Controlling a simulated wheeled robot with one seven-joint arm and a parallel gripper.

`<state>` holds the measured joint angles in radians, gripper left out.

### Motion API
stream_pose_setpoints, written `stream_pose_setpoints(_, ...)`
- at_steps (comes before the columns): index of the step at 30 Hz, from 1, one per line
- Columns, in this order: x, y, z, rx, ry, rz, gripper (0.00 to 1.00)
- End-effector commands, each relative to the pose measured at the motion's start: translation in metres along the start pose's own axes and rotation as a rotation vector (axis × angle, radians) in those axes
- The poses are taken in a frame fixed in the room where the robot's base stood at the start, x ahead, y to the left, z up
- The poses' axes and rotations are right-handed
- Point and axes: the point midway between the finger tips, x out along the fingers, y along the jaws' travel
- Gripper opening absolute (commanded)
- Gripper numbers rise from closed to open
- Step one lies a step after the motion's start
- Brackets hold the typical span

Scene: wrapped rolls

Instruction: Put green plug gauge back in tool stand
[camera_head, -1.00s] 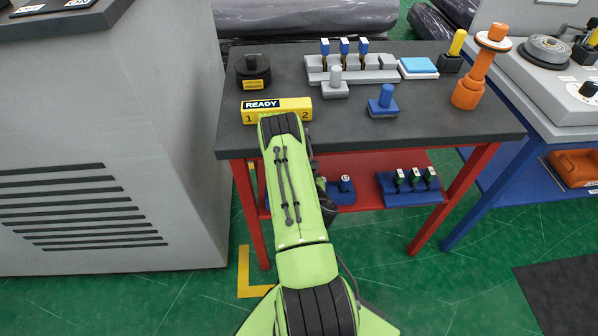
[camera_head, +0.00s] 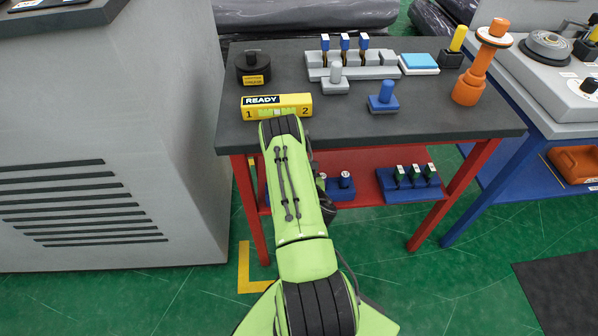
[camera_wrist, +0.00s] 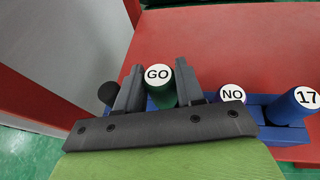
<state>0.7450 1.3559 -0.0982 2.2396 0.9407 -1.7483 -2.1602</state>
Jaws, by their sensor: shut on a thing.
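The green plug gauge (camera_wrist: 160,95), with a white end marked GO, stands between the two dark fingers of my gripper (camera_wrist: 158,88) in the wrist view. My gripper is shut on it. The blue tool stand (camera_wrist: 254,108) lies under and beside it, on the red lower shelf. I cannot tell whether the gauge is seated in the stand, as its lower end is hidden. In the head view my arm hides the gripper and gauge; part of a blue stand (camera_head: 343,195) shows to the right of the arm.
A NO-marked plug (camera_wrist: 232,93) and a blue 17-marked cylinder (camera_wrist: 290,108) stand to the right of my gripper, and a dark round peg (camera_wrist: 108,93) to the left. Another blue stand (camera_head: 412,194) sits further right on the shelf. The black tabletop (camera_head: 440,118) is overhead.

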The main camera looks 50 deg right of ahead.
Motion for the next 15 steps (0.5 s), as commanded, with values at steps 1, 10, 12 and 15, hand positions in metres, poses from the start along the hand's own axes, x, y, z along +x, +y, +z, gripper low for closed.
stream_pose_setpoints(1, 0.0006, -0.0001, -0.0013, 0.000, -0.001, 0.000, 0.11)
stream_pose_setpoints(10, 0.0034, -0.0001, -0.0099, -0.002, 0.000, 0.000, 0.11)
stream_pose_setpoints(12, 0.0039, -0.0001, -0.0109, -0.001, -0.001, 0.000, 0.11)
stream_pose_setpoints(15, 0.0040, -0.0001, -0.0108, -0.001, -0.001, 0.000, 0.11)
